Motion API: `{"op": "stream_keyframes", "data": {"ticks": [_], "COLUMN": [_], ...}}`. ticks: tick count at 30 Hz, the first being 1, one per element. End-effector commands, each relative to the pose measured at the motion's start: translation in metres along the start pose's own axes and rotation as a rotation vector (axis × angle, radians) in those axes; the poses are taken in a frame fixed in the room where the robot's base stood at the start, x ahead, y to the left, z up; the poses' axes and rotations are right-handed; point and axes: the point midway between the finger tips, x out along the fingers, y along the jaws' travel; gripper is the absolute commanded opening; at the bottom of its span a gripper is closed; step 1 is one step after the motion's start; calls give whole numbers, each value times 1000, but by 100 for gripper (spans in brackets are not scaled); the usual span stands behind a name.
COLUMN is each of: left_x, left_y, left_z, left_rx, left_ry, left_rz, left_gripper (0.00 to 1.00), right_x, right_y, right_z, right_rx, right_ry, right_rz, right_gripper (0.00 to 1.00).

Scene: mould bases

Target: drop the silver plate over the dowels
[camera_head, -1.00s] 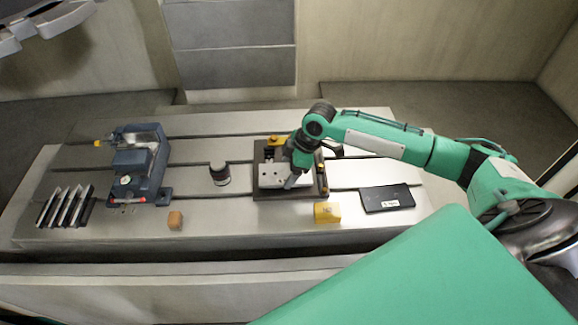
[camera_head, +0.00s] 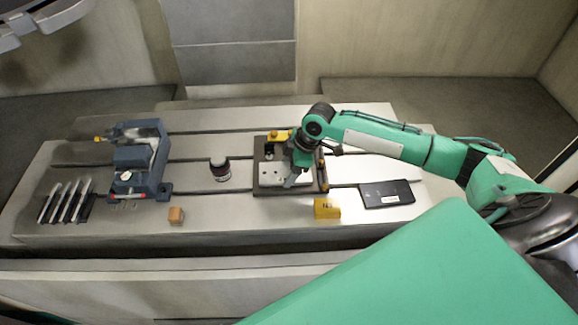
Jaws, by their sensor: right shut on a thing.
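The silver plate (camera_head: 272,177) lies over the dark mould base (camera_head: 262,190) in the middle of the table. My right gripper (camera_head: 290,181) points down at the plate's right part and is shut on it. The gripper and wrist cover part of the plate and base. A dark post (camera_head: 269,151) stands behind the plate; I cannot tell whether it is a dowel. I cannot tell whether the plate sits flat on the base or a little above it. My left gripper does not show.
A blue vise (camera_head: 140,165) stands at the left, near a rack of several thin plates (camera_head: 65,203). A dark cylinder (camera_head: 220,169) stands left of the base. A wooden block (camera_head: 176,215), a yellow block (camera_head: 326,208) and a black flat box (camera_head: 387,194) lie along the front.

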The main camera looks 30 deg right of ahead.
Motion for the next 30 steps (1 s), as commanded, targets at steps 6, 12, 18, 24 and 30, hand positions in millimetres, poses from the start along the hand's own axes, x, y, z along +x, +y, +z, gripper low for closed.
{"op": "stream_keyframes", "data": {"ticks": [6, 12, 18, 24, 30], "left_x": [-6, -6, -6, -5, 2], "left_y": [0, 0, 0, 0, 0], "left_z": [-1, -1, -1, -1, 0], "left_rx": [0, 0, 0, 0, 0], "left_ry": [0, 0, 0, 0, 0], "left_rz": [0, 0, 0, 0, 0], "left_gripper": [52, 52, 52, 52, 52], "right_x": [1, 2, 2, 3, -15], "right_y": [0, 0, 0, 0, 1], "right_z": [0, 1, 1, 2, 3], "right_rx": [1, 0, 0, 1, -1], "right_ry": [1, 1, 0, -2, 0], "right_rz": [1, 1, 1, -1, 4], "right_gripper": [35, 74, 98, 98, 98]}}
